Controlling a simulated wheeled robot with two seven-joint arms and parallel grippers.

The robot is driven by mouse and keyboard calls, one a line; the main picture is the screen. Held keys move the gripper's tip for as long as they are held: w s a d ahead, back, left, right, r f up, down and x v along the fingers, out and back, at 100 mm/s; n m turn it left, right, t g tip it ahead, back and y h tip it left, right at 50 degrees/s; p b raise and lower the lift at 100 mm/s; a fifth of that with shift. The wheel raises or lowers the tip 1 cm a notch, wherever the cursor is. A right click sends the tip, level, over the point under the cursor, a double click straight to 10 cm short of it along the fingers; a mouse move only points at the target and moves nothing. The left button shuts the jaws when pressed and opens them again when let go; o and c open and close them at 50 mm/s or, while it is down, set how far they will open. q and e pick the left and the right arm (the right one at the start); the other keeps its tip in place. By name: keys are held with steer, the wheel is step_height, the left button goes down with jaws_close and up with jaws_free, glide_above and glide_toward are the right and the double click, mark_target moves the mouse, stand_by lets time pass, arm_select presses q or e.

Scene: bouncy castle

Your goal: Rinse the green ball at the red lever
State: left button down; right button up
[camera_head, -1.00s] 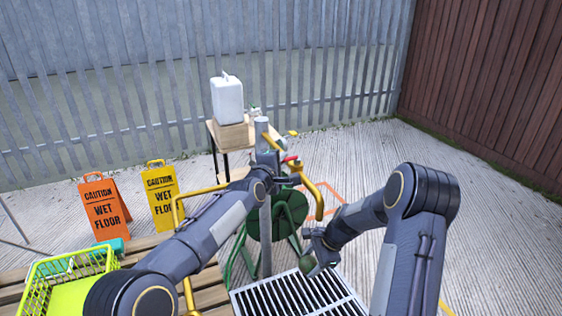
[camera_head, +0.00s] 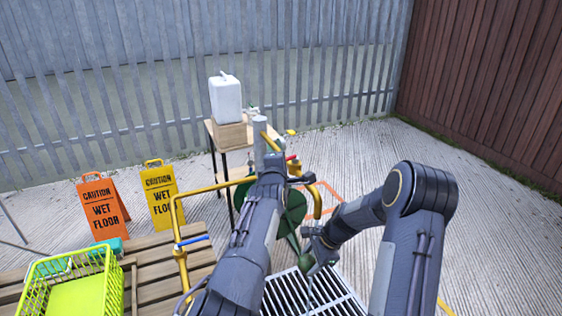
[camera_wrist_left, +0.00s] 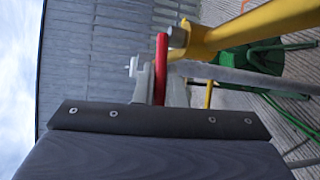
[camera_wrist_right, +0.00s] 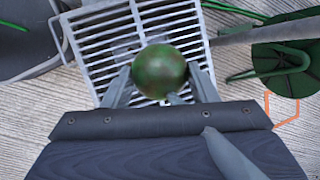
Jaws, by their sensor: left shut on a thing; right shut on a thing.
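The green ball (camera_wrist_right: 160,72), blotched with brown, sits between the fingers of my right gripper (camera_wrist_right: 160,88) in the right wrist view. In the head view my right gripper (camera_head: 314,250) holds it low over the drain grate (camera_head: 285,293). A thin grey-blue streak passes beside the ball, apparently water. The red lever (camera_wrist_left: 161,68) is between the fingers of my left gripper (camera_wrist_left: 163,85), beside the yellow pipe (camera_wrist_left: 250,30). In the head view the red lever (camera_head: 291,157) shows just above the left wrist, which hides most of the left gripper.
A blue lever (camera_head: 192,240) is on the yellow pipe at left. A lime basket (camera_head: 75,285) stands on the slatted bench (camera_head: 160,260). Wet-floor signs (camera_head: 103,208) and a small table with a white canister (camera_head: 225,98) are behind. A green hose reel (camera_head: 298,212) stands behind the arms.

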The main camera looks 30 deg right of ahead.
arm_select(q)
steer(key=shift+a+f, duration=0.1)
steer(key=shift+f, duration=0.6)
steer(key=shift+r+n+y, duration=0.25)
steer(key=shift+n+y, duration=0.05)
steer(key=shift+y, duration=0.2)
steer(key=c, duration=1.5)
jaws_free()
steer(key=shift+r, duration=0.15)
steer(key=shift+s+r, duration=0.1)
steer(key=shift+r, duration=0.05)
steer(key=shift+r, duration=0.15)
steer(key=shift+s+a+r, duration=0.15)
steer(key=shift+s+a, duration=0.05)
steer(key=f+v, duration=0.1)
steer(key=v, duration=1)
steer(key=shift+s, duration=0.25)
